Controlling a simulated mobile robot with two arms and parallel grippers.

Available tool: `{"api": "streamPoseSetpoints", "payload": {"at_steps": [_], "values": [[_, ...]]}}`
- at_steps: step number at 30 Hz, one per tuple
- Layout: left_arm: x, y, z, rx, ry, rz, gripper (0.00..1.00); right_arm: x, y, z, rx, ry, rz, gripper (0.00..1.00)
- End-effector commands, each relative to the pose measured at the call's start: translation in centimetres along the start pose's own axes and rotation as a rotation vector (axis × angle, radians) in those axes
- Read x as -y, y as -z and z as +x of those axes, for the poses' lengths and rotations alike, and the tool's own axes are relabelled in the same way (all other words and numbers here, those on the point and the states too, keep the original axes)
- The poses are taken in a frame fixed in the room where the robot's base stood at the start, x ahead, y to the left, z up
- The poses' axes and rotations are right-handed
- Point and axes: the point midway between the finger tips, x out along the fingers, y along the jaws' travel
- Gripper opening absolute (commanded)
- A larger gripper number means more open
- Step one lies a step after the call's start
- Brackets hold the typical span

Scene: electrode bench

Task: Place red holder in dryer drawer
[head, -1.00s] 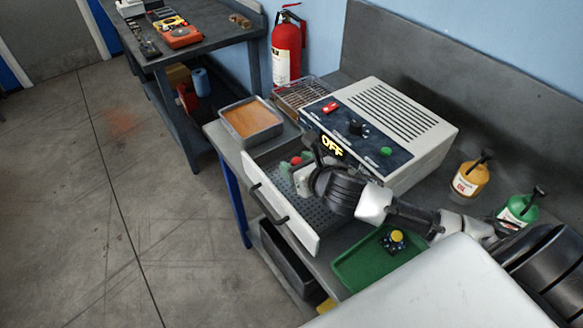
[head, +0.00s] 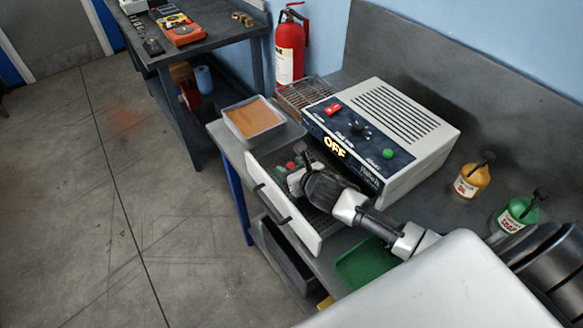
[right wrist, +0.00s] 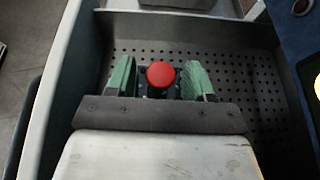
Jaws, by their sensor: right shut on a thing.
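The red holder, with a round red top, shows between the fingers of my right gripper in the right wrist view (right wrist: 161,74). My right gripper (right wrist: 162,85) has green-faced fingers and is shut on it. In the head view my right gripper (head: 293,170) is over or inside the open dryer drawer (head: 306,238), towards its far left end, with a bit of the red holder (head: 290,166) showing. The drawer's perforated floor (right wrist: 240,95) lies below; whether the holder touches it I cannot tell. The dryer (head: 415,150) reads OFF. My left gripper is not in view.
A tray with an orange-brown content (head: 253,119) and a wire rack (head: 300,94) stand beside the dryer. A green tray (head: 362,264) lies in front, partly behind my arm. Yellow (head: 472,182) and green (head: 517,215) bottles stand to the right.

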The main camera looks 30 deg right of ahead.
Motion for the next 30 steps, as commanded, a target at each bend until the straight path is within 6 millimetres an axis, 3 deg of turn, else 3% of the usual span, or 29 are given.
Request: {"api": "streamPoseSetpoints", "payload": {"at_steps": [3,4,8,20,30], "values": [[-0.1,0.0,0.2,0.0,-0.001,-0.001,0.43,0.0,0.2,0.1,0.002,0.0,0.0,0.2],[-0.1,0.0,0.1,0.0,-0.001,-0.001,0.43,0.0,0.2,0.1,0.0,0.0,0.001,0.58],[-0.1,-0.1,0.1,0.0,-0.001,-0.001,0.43,0.0,0.2,0.1,0.0,0.0,0.001,0.78],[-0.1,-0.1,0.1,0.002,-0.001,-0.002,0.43,0.0,0.0,-0.5,0.0,0.0,-0.001,0.79],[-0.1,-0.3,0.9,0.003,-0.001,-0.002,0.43,0.0,0.2,-6.6,-0.002,-0.002,-0.004,0.79]]}}
